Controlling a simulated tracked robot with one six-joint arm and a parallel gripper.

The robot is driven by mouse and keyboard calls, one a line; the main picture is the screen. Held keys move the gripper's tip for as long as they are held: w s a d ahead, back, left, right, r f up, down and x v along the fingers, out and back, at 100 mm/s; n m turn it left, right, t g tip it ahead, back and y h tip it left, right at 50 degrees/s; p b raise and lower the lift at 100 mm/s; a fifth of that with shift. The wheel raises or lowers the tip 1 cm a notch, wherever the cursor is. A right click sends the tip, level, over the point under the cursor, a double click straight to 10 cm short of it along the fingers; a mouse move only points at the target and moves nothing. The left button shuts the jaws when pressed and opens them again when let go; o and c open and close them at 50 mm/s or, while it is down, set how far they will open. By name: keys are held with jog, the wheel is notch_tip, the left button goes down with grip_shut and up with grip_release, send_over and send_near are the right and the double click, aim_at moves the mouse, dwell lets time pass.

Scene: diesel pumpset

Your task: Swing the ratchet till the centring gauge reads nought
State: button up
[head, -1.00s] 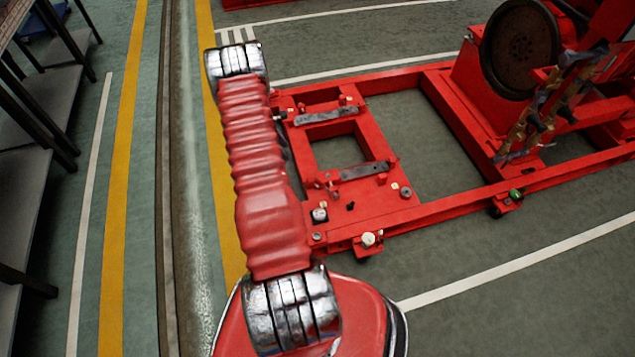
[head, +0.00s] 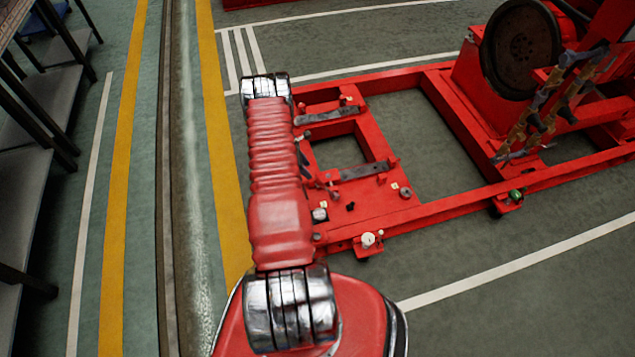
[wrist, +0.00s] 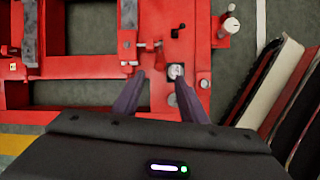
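In the wrist view, my gripper (wrist: 160,80) points over the red pumpset base with its two dark fingers spread apart and nothing between them held. A small round pale-faced dial (wrist: 176,71), which looks like the centring gauge, lies just by the right fingertip. It also shows in the head view (head: 320,214), beside my arm; its reading is too small to tell. Small metal fittings (wrist: 143,45) sit on the plate just beyond the left fingertip; I cannot tell whether one is the ratchet. My gripper is hidden in the head view behind my arm.
A white knob (head: 368,239) stands on the front corner of the red frame (head: 440,215). Two grey bars (head: 326,115) lie across the plate. A large dark flywheel (head: 520,48) stands at the back right. Shelving (head: 35,130) lines the left; floor in front is clear.

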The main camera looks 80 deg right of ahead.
aim_at(316, 179)
jog(key=shift+x, duration=6.4)
jog(key=shift+a, duration=0.1)
grip_shut()
jog(key=shift+a, duration=0.15)
jog(key=shift+s, duration=0.2)
